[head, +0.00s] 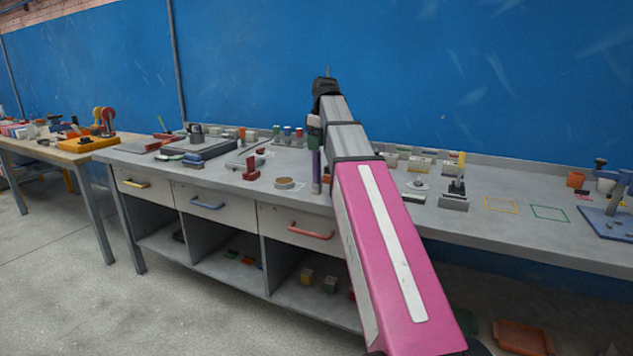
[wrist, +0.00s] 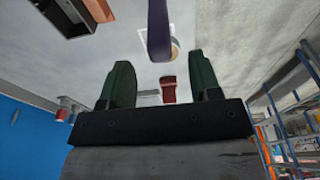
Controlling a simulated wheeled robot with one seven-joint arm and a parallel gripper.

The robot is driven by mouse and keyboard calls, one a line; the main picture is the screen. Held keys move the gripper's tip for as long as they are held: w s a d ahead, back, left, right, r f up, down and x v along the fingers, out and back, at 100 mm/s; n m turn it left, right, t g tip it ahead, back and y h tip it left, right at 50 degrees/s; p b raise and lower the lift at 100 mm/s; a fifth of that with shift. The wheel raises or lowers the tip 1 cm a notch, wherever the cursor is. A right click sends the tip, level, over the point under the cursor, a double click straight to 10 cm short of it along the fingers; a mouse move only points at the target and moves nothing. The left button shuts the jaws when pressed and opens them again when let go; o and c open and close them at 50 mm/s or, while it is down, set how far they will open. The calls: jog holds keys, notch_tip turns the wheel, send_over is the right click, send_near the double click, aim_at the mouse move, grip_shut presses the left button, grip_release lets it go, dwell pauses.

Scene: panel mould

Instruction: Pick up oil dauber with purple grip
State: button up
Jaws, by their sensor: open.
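The oil dauber's purple grip (head: 317,166) stands upright at the bench's front part in the head view, just below my gripper (head: 314,142). In the wrist view the purple grip (wrist: 159,30) enters from the top edge, and its near end shows around the gap between my fingertips (wrist: 160,62). The two dark green fingers are spread, one to each side, with nothing clamped between them. Whether the grip's end is between the tips or just beyond them I cannot tell. My arm hides part of the bench behind the dauber.
A round tape-like ring (head: 289,183) and a red block stand (head: 251,171) are left of the dauber on the grey bench (head: 225,178). A grey holder (head: 454,202) stands to the right.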

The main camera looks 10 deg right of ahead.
aim_at(316, 157)
jog(key=shift+w+a+f, duration=0.1)
jog(key=shift+a+f, duration=0.05)
jog(key=shift+f, duration=1.25)
jog(key=shift+w+a+f, duration=0.1)
jog(key=shift+f, duration=1.25)
jog(key=c, duration=1)
